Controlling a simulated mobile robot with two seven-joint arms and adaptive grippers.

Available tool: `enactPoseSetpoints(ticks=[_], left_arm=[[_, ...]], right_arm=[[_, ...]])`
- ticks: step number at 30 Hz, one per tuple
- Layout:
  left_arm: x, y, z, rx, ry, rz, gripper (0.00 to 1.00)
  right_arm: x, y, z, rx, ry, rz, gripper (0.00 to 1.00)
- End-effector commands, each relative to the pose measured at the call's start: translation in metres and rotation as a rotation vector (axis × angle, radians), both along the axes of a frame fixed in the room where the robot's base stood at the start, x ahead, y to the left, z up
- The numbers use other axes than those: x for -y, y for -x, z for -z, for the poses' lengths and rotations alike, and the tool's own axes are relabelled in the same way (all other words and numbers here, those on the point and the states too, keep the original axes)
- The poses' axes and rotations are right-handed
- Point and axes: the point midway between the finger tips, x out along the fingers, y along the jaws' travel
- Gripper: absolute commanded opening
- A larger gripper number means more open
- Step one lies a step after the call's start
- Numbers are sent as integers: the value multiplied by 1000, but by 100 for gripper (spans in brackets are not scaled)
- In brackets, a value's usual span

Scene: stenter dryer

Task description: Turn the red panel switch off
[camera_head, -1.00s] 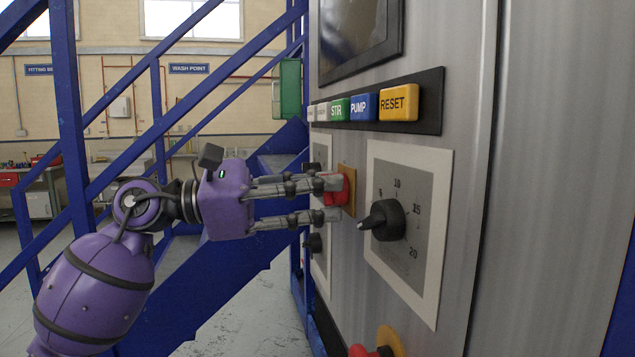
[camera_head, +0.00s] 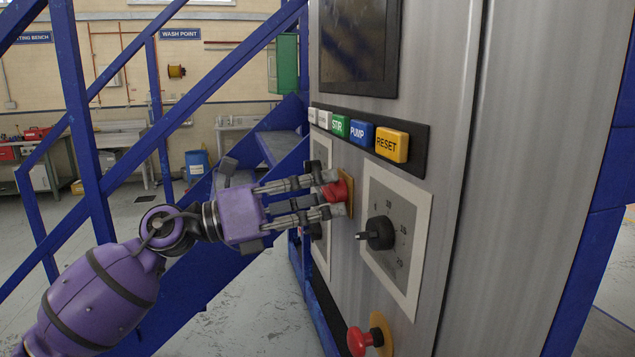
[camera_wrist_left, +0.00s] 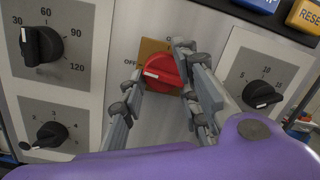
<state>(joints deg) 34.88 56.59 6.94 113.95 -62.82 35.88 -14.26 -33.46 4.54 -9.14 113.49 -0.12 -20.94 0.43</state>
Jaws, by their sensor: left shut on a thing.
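The red panel switch (camera_head: 337,189) sits on a small yellow plate (camera_head: 348,196) on the grey metal panel, between two dial plates. It also shows in the left wrist view (camera_wrist_left: 163,72), where "OFF" is printed at the left of its plate and another label at the top is partly hidden. My left gripper (camera_head: 331,196) is shut on the red switch, with one finger above and one below it in the head view. In the wrist view its fingers (camera_wrist_left: 158,80) lie on either side of the knob. My right gripper is not in view.
A black dial knob (camera_head: 379,234) is right of the switch. Labelled buttons, including RESET (camera_head: 391,145), run above. A red mushroom button (camera_head: 358,340) stands out below. Blue stair rails (camera_head: 190,90) rise behind my left arm.

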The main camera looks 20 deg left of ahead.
Motion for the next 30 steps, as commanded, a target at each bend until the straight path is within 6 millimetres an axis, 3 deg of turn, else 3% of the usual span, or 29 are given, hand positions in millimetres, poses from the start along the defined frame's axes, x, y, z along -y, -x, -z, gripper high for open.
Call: enactPoseSetpoints(ticks=[9, 25, 26, 28, 30], left_arm=[[-2, -1, 0, -95, 67, -7, 4], [-1, -1, 5, -120, 78, -4, 4], [-1, -1, 5, -120, 78, -4, 32], [-1, -1, 6, -120, 77, -3, 42], [0, -1, 5, -119, 77, -3, 44]], right_arm=[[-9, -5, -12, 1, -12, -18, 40], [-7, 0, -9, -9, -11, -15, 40], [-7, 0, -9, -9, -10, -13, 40], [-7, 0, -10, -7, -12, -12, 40], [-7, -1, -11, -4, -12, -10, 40]])
